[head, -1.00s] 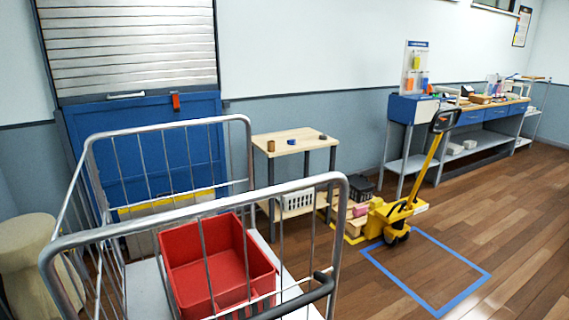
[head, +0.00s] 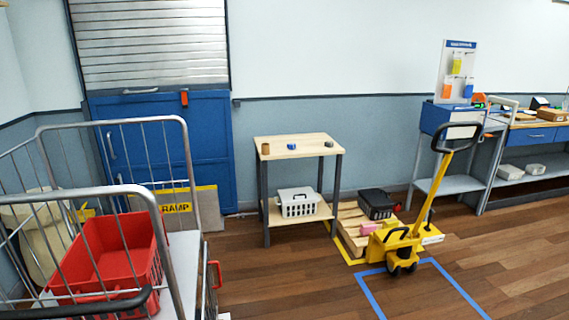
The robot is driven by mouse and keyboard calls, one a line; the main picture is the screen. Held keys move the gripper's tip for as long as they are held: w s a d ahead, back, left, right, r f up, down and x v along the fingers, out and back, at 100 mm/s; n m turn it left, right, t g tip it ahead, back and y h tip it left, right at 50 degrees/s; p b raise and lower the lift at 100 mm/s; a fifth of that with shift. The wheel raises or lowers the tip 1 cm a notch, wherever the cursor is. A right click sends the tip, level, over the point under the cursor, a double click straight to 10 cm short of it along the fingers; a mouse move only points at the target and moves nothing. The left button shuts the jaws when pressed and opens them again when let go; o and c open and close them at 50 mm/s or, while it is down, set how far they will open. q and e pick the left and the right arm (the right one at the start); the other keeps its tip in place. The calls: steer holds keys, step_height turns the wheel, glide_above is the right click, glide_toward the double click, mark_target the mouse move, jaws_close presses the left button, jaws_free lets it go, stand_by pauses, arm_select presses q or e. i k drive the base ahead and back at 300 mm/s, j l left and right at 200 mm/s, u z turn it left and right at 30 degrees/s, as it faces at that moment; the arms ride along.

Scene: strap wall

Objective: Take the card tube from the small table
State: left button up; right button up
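The small table (head: 300,141) stands against the wall in the middle of the head view, with a pale wooden top, dark legs and a lower shelf. On its top, a short brown cylinder (head: 265,148), which looks like the card tube, stands near the left end. A small blue item (head: 291,146) lies near the middle and a small dark item (head: 328,144) near the right end. Neither of my grippers shows in the head view.
A wire cage trolley (head: 178,200) with a red crate (head: 100,262) fills the lower left. A white basket (head: 297,203) sits on the table's lower shelf. A yellow pallet truck (head: 398,243) and a pallet stand right of the table. Floor before the table is clear.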

mark_target(265, 147)
steer(key=i+l+u, duration=0.15)
steer(key=i+l, duration=0.2)
steer(key=i+l+u, duration=0.15)
steer(key=i+l, duration=0.15)
steer(key=i+l+u, duration=0.2)
steer(key=l, duration=0.35)
steer(key=i+l+u, duration=0.15)
steer(key=i+l, duration=0.2)
steer(key=l, duration=0.15)
steer(key=i+l+u, duration=0.25)
steer(key=i, duration=0.5)
steer(key=i+l+u, duration=0.25)
steer(key=i+l, duration=0.25)
steer(key=i, duration=0.25)
steer(key=i+l+u, duration=0.25)
steer(key=i+l, duration=0.35)
steer(key=i, duration=0.55)
steer(key=i+l+u, duration=0.1)
steer(key=i, duration=0.5)
